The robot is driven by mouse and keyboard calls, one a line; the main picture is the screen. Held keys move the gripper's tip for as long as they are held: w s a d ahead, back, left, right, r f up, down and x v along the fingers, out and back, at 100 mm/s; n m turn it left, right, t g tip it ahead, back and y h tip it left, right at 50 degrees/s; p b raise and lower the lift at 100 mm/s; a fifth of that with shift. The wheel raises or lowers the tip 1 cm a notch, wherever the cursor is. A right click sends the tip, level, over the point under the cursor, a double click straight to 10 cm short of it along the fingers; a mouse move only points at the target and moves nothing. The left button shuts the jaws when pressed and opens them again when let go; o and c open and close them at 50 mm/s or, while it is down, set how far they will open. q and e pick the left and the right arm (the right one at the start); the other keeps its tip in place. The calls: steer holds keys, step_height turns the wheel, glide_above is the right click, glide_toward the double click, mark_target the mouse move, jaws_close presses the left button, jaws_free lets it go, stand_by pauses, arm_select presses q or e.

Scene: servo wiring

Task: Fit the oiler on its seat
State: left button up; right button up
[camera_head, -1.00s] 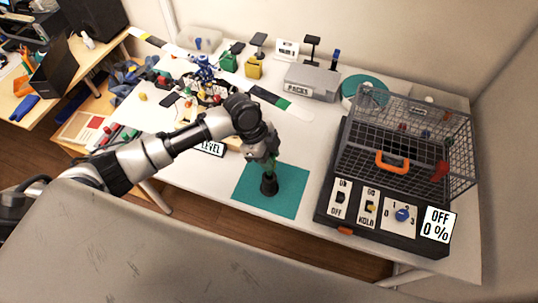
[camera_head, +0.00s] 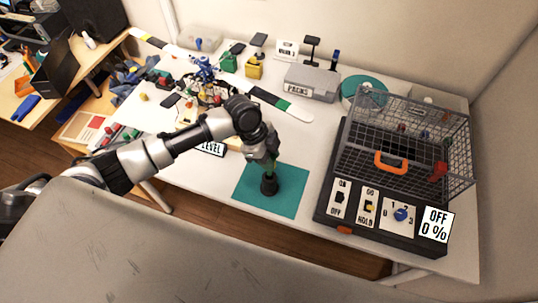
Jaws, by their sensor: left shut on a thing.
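My left gripper (camera_head: 267,163) comes in from the left and points down over the teal mat (camera_head: 289,197). I cannot make out which part is the oiler's seat. My right gripper is not in view.
A black panel with switches and a wire cage (camera_head: 403,140) stands at the right. A grey box labelled PACKS (camera_head: 311,82) stands behind. A wired assembly (camera_head: 207,90) and small parts lie at the back left.

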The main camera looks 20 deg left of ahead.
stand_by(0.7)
arm_select(q)
steer(key=shift+f+b, duration=1.4)
steer(key=shift+f, duration=1.15)
stand_by(0.4)
steer(key=o, duration=1)
